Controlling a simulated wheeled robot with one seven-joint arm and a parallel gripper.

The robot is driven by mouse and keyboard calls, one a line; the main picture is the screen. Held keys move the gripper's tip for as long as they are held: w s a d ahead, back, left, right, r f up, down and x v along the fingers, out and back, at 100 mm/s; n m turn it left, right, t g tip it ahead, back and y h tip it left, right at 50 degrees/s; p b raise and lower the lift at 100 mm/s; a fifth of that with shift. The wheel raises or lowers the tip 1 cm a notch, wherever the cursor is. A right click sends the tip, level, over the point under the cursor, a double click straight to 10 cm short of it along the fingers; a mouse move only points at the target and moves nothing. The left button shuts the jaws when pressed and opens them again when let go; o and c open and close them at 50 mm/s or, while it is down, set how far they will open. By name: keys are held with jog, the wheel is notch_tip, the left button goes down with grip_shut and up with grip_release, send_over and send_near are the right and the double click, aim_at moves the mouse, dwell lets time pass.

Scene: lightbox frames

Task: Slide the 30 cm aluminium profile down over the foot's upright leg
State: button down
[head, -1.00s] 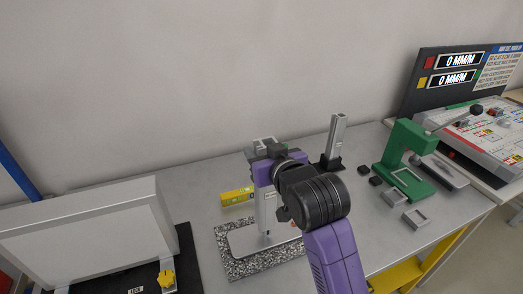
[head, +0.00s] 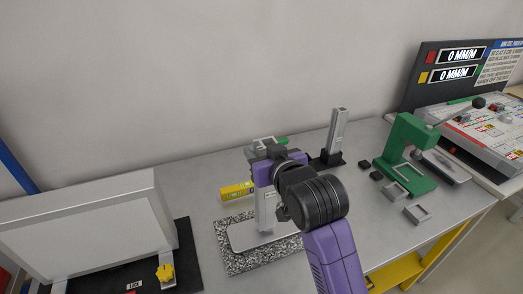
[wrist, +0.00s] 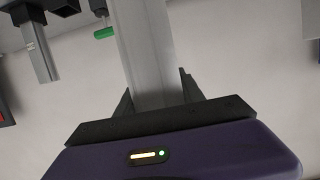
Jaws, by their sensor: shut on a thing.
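My gripper (head: 266,152) is shut on a silver aluminium profile (head: 265,208), which stands about upright below my purple wrist. In the wrist view, the profile (wrist: 146,45) runs between the two dark fingers (wrist: 160,97) and out of the top edge. The grey foot plate (head: 241,236) lies on a speckled slab. The lower end of the profile is over the plate. The foot's upright leg is not visible now, and I cannot tell how far the profile is around it.
A second profile (head: 338,130) stands in a black base to the right; it also shows in the wrist view (wrist: 41,50). A yellow box (head: 236,190) lies behind the slab. A green press (head: 405,150) stands right, a grey lightbox (head: 90,225) left. Small dark blocks lie near the press.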

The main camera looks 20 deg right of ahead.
jog(key=shift+f+b, duration=0.6)
jog(key=shift+f, duration=0.45)
jog(key=c, duration=0.6)
grip_release()
jog(key=shift+c, duration=0.2)
jog(key=b+v, duration=0.1)
jog(key=v, duration=0.7)
jog(key=shift+w+r, duration=0.15)
notch_tip(320, 180, up, 5)
jog(key=t, duration=0.3)
jog(key=s+f+g, duration=0.1)
jog(key=s+f, duration=0.5)
jog(key=s, duration=0.7)
jog(key=s+f+g, duration=0.1)
jog(key=s+f, duration=0.6)
jog(key=s, duration=0.6)
jog(key=s+f, duration=0.7)
jog(key=s, duration=0.6)
jog(key=shift+d+f+g, duration=0.2)
jog(key=shift+d+g, duration=0.1)
jog(key=shift+g, duration=0.1)
